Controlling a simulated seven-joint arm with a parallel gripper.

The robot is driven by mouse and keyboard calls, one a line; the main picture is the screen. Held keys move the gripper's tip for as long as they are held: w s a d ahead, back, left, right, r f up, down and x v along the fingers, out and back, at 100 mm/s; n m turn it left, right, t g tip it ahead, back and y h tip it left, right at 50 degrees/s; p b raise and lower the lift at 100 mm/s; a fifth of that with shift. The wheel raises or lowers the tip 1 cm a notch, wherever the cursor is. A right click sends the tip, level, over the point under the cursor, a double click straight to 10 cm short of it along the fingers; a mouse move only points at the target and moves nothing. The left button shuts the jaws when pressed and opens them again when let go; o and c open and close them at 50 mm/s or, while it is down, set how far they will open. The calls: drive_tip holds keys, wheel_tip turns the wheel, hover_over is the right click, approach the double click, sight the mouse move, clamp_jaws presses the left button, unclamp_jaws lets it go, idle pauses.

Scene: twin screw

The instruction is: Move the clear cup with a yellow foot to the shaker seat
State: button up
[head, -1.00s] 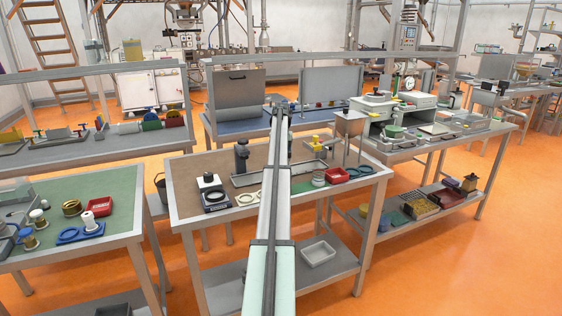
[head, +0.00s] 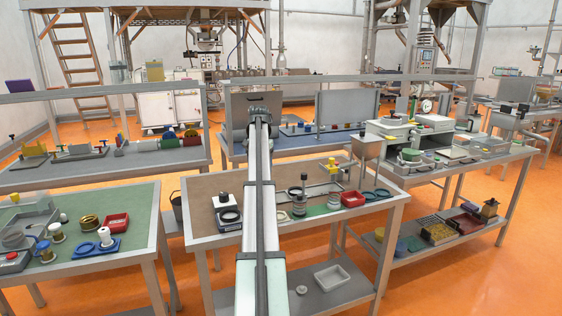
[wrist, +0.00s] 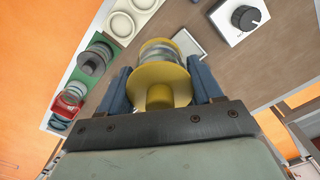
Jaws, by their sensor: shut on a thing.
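The clear cup (wrist: 158,50) with a yellow foot (wrist: 160,82) shows in the wrist view, its foot toward the camera. My gripper (wrist: 162,75) has its blue fingers on either side of it and is shut on it. The cup appears held above the brown bench top. In the head view my arm hides the gripper and the cup. A white box with a black knob (wrist: 240,17) lies at upper right in the wrist view. I cannot tell for sure which part is the shaker seat; a black unit with a round ring (head: 229,217) stands left of my arm.
The brown bench (head: 205,187) also bears a red tray (head: 352,198), a dark-topped jar (head: 299,208) and a funnel stand (head: 366,148). A pale plate with rings (wrist: 121,23) and a green mat (wrist: 113,50) show at left in the wrist view. Side benches flank it.

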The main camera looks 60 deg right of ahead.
drive_tip(key=shift+n, duration=0.3)
drive_tip(key=shift+w+a+f, duration=1.2)
drive_tip(key=shift+a+f, duration=0.4)
drive_tip(key=shift+a, duration=0.45)
drive_tip(key=shift+w+a+f, duration=1.15)
drive_tip(key=shift+a+f, duration=0.4)
drive_tip(key=shift+a, duration=0.45)
drive_tip(key=shift+w+a+f, duration=1.2)
drive_tip(key=shift+a+f, duration=0.4)
drive_tip(key=shift+a, duration=0.45)
drive_tip(key=shift+f, duration=1.25)
drive_tip(key=o, duration=1.1)
drive_tip(key=shift+o, duration=0.7)
drive_tip(key=shift+r, duration=0.15)
wheel_tip(320, 180, up, 7)
